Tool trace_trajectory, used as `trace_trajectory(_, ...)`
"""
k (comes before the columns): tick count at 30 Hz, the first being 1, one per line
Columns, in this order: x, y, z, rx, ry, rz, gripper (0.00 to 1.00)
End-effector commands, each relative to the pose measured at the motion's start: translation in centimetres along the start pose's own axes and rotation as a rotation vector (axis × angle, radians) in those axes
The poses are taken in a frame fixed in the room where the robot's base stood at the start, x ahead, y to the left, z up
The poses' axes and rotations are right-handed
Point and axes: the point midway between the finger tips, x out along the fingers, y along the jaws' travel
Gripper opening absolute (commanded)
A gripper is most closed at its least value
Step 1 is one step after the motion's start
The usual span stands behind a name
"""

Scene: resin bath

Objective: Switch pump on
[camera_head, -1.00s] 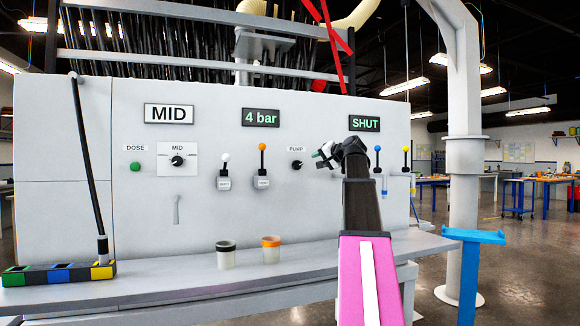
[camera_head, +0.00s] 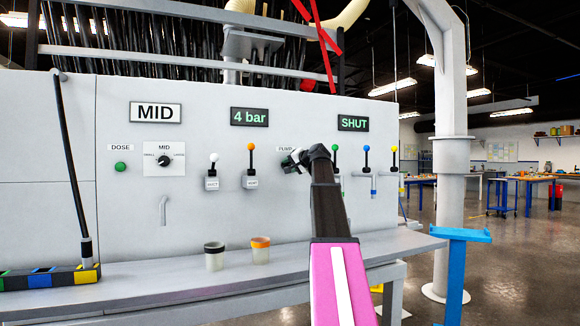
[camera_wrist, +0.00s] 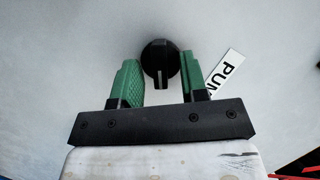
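The pump knob (camera_wrist: 160,62) is a round black dial on the white panel, with its pointer ridge toward the bottom of the wrist view. The PUMP label (camera_wrist: 224,72) sits beside it, partly covered by a finger. My gripper (camera_wrist: 158,80) is open, with its two green fingers on either side of the knob; I cannot tell whether they touch it. In the head view my gripper (camera_head: 291,161) is at the panel under the PUMP label (camera_head: 286,149) and hides the knob.
Levers with a white knob (camera_head: 213,158), an orange knob (camera_head: 251,148) and blue and yellow knobs stand on the panel. Displays read MID, 4 bar and SHUT.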

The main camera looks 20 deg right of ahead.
Motion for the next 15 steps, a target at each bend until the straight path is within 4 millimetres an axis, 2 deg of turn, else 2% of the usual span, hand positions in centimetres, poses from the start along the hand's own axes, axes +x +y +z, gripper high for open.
trace_trajectory(8, 0.14, 0.01, 0.0, 0.0, 0.0, 0.0, 0.4)
trace_trajectory(9, 0.14, 0.01, -0.01, 0.0, 0.0, 0.0, 0.34)
trace_trajectory(11, 0.13, 0.0, -0.01, 0.0, 0.0, 0.0, 0.14)
trace_trajectory(12, 0.13, 0.01, 0.0, 0.0, 0.0, 0.0, 0.01)
trace_trajectory(15, 0.12, 0.01, -0.01, 0.0, 0.0, 0.001, 0.0)
